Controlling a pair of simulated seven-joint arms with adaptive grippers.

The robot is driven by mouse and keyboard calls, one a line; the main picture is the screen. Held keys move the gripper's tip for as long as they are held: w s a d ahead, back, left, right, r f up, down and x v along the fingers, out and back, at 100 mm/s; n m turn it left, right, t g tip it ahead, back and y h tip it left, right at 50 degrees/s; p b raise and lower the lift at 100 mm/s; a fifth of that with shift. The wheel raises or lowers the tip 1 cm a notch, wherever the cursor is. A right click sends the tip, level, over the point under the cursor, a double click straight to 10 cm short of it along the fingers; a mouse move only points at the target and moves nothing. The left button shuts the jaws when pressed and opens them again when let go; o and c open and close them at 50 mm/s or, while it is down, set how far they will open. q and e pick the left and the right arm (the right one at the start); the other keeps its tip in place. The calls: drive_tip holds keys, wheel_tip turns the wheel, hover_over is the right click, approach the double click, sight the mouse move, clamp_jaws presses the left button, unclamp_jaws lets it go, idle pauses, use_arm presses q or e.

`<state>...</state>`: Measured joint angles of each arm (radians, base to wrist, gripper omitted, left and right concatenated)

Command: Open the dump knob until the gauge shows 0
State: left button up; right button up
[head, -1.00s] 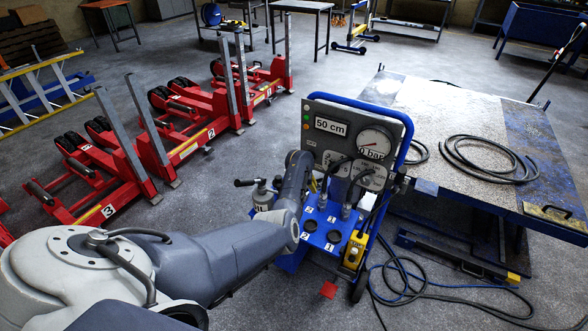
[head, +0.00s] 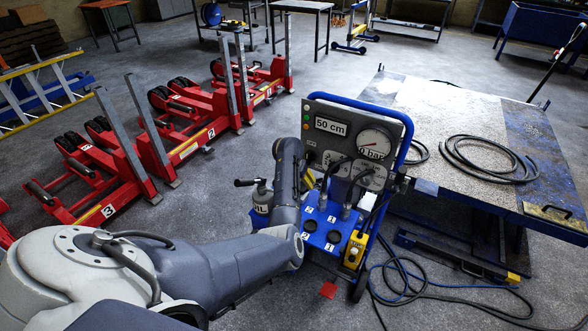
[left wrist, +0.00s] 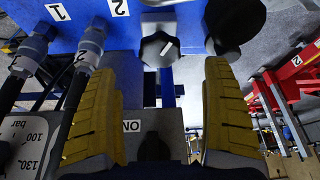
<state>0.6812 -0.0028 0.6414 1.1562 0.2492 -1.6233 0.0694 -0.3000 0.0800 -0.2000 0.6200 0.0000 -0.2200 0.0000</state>
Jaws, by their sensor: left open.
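The pressure gauge (head: 374,143) on the grey panel has a round white dial, with "0 bar" lettered at its lower edge. The needle is too small to read surely. My left gripper (head: 309,180) is at the left side of the panel, partly hidden by my own arm. In the left wrist view its two yellow-padded fingers (left wrist: 160,75) are apart and empty. A dark lobed knob with a white line (left wrist: 160,48) shows in the gap, beyond the fingertips. I cannot read a label that marks it as the dump knob. My right gripper is not in view.
Hoses with metal couplings (left wrist: 84,62) run close beside the fingers. Another dark round part (left wrist: 235,25) is near the right finger. The blue trolley frame (head: 404,150) surrounds the panel. A worktable (head: 440,105) stands right, red lifting columns (head: 170,135) left.

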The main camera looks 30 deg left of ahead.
use_arm(q)
drive_tip(key=v, duration=1)
idle(0.3)
